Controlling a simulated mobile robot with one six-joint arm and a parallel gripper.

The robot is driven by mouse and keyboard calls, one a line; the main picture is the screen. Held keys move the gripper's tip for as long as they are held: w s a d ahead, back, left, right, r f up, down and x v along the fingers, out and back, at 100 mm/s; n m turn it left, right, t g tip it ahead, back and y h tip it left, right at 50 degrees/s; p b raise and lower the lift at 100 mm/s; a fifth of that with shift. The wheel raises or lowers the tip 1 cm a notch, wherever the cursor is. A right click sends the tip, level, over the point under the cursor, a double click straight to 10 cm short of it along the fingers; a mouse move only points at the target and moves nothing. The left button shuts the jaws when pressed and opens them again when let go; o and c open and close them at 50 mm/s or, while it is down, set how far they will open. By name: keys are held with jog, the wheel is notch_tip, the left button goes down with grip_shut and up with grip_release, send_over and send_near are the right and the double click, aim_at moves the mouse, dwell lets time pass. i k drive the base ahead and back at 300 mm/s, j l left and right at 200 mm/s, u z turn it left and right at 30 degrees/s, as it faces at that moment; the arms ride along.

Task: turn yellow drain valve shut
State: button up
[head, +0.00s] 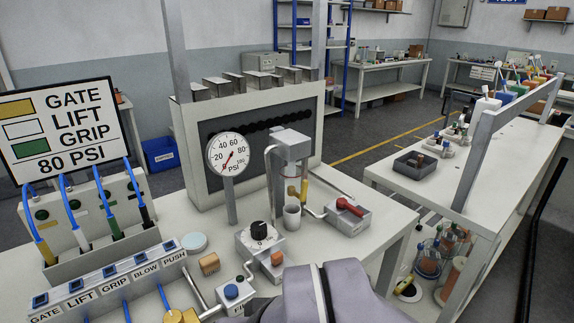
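A small yellow lever (304,189), which looks like the drain valve handle, stands roughly upright under the grey filter unit (292,146) on the near bench. It sits just above a small grey cup (291,218). The valve is too small in the head view to tell its exact turn. Part of my own grey arm fills the bottom centre, in front of the bench. My gripper's fingers do not show, so I cannot see what they hold.
A gauge (229,154) on a post stands left of the filter. A red-handled valve (349,207) lies to its right. A black knob (259,231) and blue-button box (234,292) are in front. A tube labelling sign (60,130) stands left. A side bench (480,180) is at right.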

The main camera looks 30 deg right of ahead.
aim_at(303, 196)
jog(key=i+z, duration=0.1)
jog(key=z, duration=0.3)
jog(key=i+l+z, duration=0.1)
jog(key=z, duration=0.3)
jog(key=i+z, duration=0.2)
jog(key=z, duration=0.2)
jog(key=i+j+z, duration=0.1)
jog(key=z, duration=0.3)
